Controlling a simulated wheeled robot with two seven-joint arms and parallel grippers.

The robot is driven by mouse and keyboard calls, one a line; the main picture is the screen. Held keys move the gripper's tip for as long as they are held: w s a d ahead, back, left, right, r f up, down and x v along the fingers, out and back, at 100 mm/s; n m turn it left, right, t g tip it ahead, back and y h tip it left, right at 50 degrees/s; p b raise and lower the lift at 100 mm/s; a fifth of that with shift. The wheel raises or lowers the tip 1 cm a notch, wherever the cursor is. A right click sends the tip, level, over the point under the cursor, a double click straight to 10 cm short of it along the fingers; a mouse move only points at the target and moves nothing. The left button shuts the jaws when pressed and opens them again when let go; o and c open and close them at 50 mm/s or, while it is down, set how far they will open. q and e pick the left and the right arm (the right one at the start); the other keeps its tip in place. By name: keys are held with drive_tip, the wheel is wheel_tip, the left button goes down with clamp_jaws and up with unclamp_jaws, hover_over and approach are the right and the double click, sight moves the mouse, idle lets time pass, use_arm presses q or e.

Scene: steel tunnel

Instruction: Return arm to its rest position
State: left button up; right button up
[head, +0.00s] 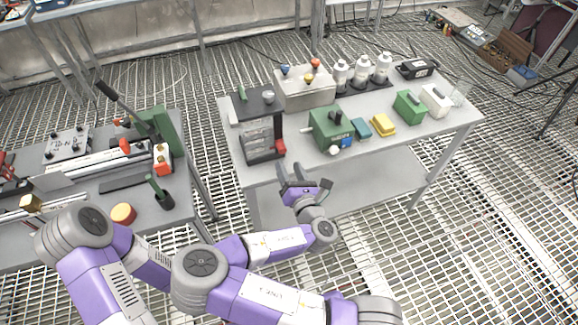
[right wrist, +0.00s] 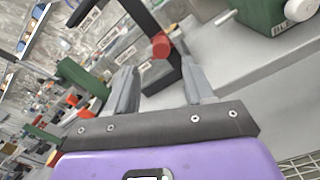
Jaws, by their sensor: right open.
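My right arm (head: 275,244) is bent across the bottom of the head view, purple and white with grey joints. Its right gripper (head: 300,176) is open and empty in front of the grey table (head: 225,110), close to its front edge. In the right wrist view the two grey fingers of the gripper (right wrist: 160,72) stand apart with nothing held between them. The left gripper is not in view.
A black frame with a red part (head: 279,147) stands nearest the right gripper. A green machine (head: 328,125), yellow box (head: 383,125) and white bottles (head: 361,74) stand further right. A left bench (head: 180,205) holds a green lever press (head: 157,130) and red-orange knob (head: 123,214). Grated floor separates the tables.

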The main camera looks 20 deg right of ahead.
drive_tip(key=s+d+f+m+g+h, duration=0.2)
drive_tip(key=s+d+f+m+g, duration=0.15)
drive_tip(key=f+m, duration=0.35)
drive_tip(key=s+d+f+m+g+h+p, duration=0.1)
drive_tip(key=s+d+f+m+g, duration=0.3)
drive_tip(key=f, duration=0.4)
drive_tip(key=s+d+f+m+g+h, duration=0.25)
drive_tip(key=s+f+m, duration=0.25)
drive_tip(key=f+m, duration=0.25)
drive_tip(key=s+a+f+m+g+y+p, duration=0.1)
drive_tip(key=s+a+f+m+g+y, duration=0.25)
drive_tip(key=s+a+f+m, duration=0.2)
drive_tip(key=s+a+r+m+g+y, duration=0.1)
drive_tip(key=a+m+g+y, duration=0.1)
drive_tip(key=a+m, duration=0.2)
drive_tip(key=s+a+r+m+g+y, duration=0.1)
drive_tip(key=a+r+m+g+y, duration=0.1)
drive_tip(key=a+m, duration=0.3)
drive_tip(key=shift+s+a+m+y+b, duration=0.3)
drive_tip(key=shift+s+a+y+b, duration=0.15)
drive_tip(key=shift+a+y, duration=0.35)
drive_tip(key=shift+c, duration=0.3)
idle(0.4)
